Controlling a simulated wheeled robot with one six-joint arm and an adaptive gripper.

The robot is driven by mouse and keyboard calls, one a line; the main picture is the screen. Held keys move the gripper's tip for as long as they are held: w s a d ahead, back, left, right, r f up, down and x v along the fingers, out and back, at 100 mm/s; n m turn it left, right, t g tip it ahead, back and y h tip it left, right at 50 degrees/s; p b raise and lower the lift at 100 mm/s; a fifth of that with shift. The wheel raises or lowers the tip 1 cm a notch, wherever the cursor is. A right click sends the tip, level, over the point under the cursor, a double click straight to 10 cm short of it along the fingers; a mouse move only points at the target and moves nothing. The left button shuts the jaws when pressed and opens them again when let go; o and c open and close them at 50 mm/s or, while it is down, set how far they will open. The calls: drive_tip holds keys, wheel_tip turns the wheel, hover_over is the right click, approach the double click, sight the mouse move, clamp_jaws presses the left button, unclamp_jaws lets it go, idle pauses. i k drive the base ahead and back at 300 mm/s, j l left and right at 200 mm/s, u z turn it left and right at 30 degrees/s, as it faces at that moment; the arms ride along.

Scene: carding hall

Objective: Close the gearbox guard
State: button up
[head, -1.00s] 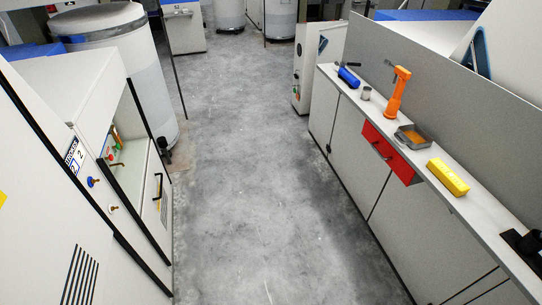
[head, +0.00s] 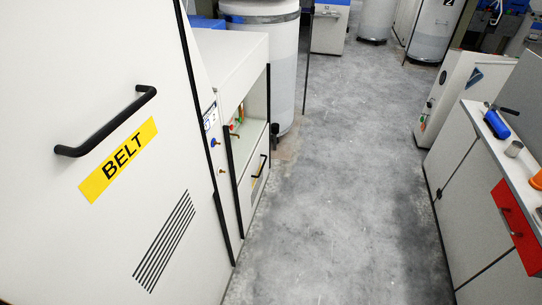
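On the left is a white machine cabinet. Its near panel (head: 90,210) has a black bar handle (head: 106,122) and a yellow label reading BELT (head: 118,160). Beyond it is a recess (head: 250,125) with small red and green parts inside. Below the recess is a white panel with a black handle (head: 258,167); this may be the gearbox guard, lowered so that the recess stands open, but I cannot read a label on it. My gripper is not in view.
Grey floor (head: 330,170) runs clear down the middle. On the right is a bench (head: 470,180) with a blue cylinder (head: 497,124), a metal cup (head: 513,148) and a red drawer (head: 515,225) standing out. A tall white can (head: 284,70) stands beyond the machine.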

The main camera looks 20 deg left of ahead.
sight(249, 188)
drive_tip(key=i+u, duration=0.15)
drive_tip(key=i, duration=0.3)
drive_tip(key=i+u, duration=0.15)
drive_tip(key=i, duration=0.35)
drive_tip(key=i+u, duration=0.1)
drive_tip(key=i, duration=0.35)
drive_tip(key=i+l+u, duration=0.15)
drive_tip(key=i, duration=0.35)
drive_tip(key=i+l+u, duration=0.15)
drive_tip(key=i, duration=0.3)
drive_tip(key=i+l+u, duration=0.15)
drive_tip(key=i, duration=0.3)
drive_tip(key=l, duration=0.15)
